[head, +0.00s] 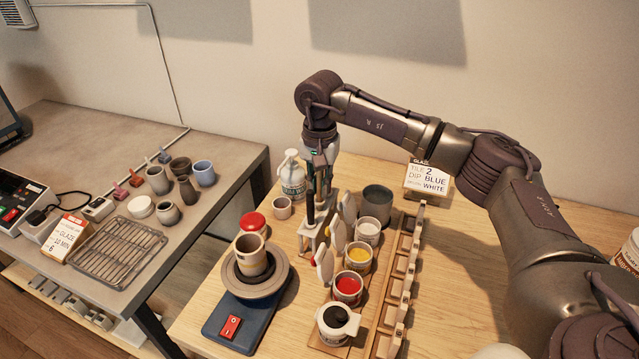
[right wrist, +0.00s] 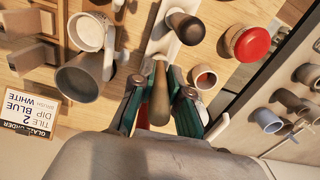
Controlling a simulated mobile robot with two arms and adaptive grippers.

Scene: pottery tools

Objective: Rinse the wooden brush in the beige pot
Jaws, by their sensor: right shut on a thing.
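My right gripper (head: 318,205) points down over the white brush stand (head: 308,238) on the wooden table. In the right wrist view its two fingers (right wrist: 163,95) are shut on the handle of the wooden brush (right wrist: 160,80). The brush's lower end is hidden, so I cannot tell whether it still touches the stand. A small beige pot (head: 282,207) stands just left of the gripper; it also shows in the right wrist view (right wrist: 204,77). My left gripper is not in view.
A potter's wheel (head: 277,279) bears a banded pot (head: 250,256). Paint cups, including yellow (head: 358,258) and red (head: 347,288), line up right of the stand. A grey pot (head: 377,201) and a white bottle (head: 292,175) stand behind.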

